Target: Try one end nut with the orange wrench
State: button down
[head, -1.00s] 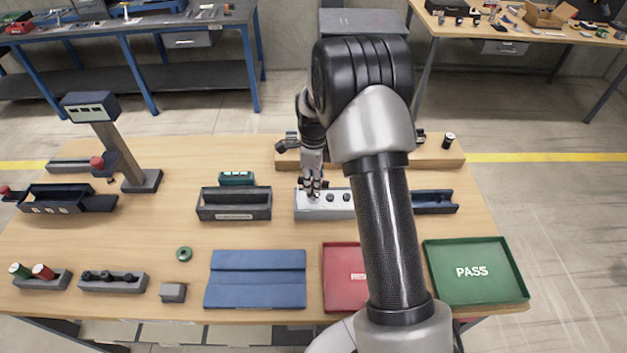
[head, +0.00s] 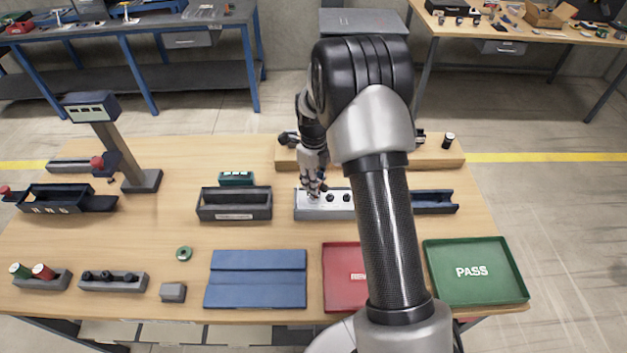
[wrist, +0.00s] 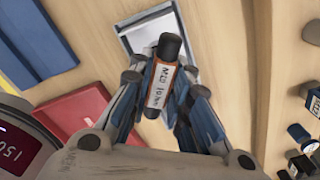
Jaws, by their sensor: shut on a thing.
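My gripper (wrist: 165,100) is shut on a dark cylindrical tool with an orange-and-white label (wrist: 163,85), which I take for the orange wrench. The label seems to start with "M20"; the rest is hard to read. In the head view my gripper (head: 312,186) is over the left end of a light grey block (head: 310,212). Dark round nuts (head: 331,198) show on the block's top. The left end nut is hidden by the gripper, and my arm covers the block's right side. I cannot tell whether the wrench touches a nut.
A red tray (head: 343,295) and a green PASS tray (head: 500,297) lie at the front. A blue mat (head: 255,280), a dark open bin (head: 234,212) and a green ring (head: 184,254) are to the left. A wooden rack (head: 440,160) stands behind the block.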

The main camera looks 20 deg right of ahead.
jog(key=shift+m, duration=0.3)
jog(key=shift+r, duration=0.15)
jog(key=shift+r+p, duration=1.65)
jog(key=shift+r, duration=0.75)
